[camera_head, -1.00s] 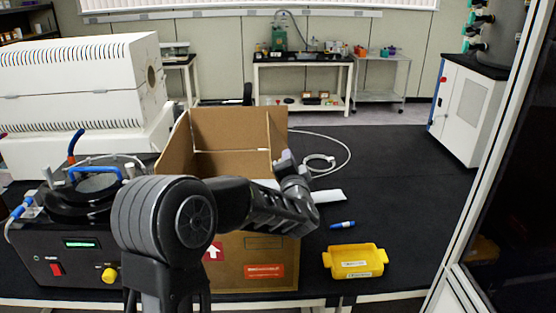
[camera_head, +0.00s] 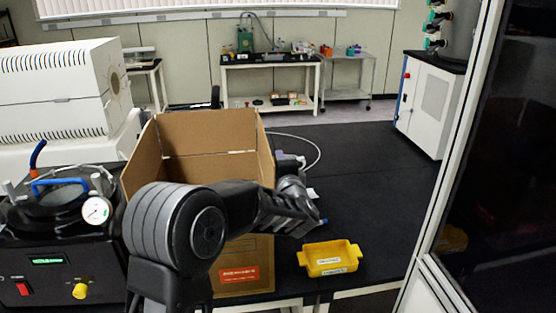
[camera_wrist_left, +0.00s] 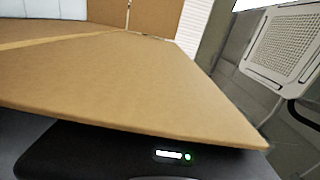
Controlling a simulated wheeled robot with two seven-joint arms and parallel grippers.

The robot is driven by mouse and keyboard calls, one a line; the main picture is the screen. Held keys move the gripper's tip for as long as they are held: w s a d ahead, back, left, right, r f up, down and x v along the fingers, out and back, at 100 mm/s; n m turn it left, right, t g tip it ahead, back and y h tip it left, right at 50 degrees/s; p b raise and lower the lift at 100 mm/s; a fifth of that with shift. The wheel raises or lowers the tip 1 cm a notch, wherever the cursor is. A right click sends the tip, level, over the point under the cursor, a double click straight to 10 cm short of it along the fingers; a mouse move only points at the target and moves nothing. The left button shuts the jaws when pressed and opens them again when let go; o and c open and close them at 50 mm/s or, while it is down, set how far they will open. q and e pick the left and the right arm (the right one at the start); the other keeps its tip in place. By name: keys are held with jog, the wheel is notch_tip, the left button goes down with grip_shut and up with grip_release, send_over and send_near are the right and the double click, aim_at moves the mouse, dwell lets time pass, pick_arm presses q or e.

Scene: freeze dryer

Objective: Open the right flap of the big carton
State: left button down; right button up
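The big carton (camera_head: 208,168) stands open-topped on the black bench, with its inner back and left walls showing in the head view. My left arm crosses in front of it and hides most of its front. My left gripper (camera_head: 298,188) is beside the carton's right side; its fingertips are too small and dark to read. In the left wrist view a broad cardboard panel (camera_wrist_left: 140,80) spans the picture close to the camera, with a slanting lower right edge. I cannot tell whether it is the right flap, or whether the gripper touches it. My right gripper is out of view.
A yellow tray (camera_head: 330,258) sits on the bench right of the carton. A black device with a gauge (camera_head: 96,210) stands close on the left, with a white unit (camera_head: 60,90) behind it. The black surface (camera_head: 375,170) to the right is clear. A tall framed panel borders the right.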

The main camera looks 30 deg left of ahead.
pick_arm(q)
jog(key=c, duration=1.6)
grip_release()
jog(key=b+v, duration=0.2)
jog(key=v, duration=0.5)
jog(key=shift+s+d, duration=0.25)
jog(key=shift+f, duration=0.1)
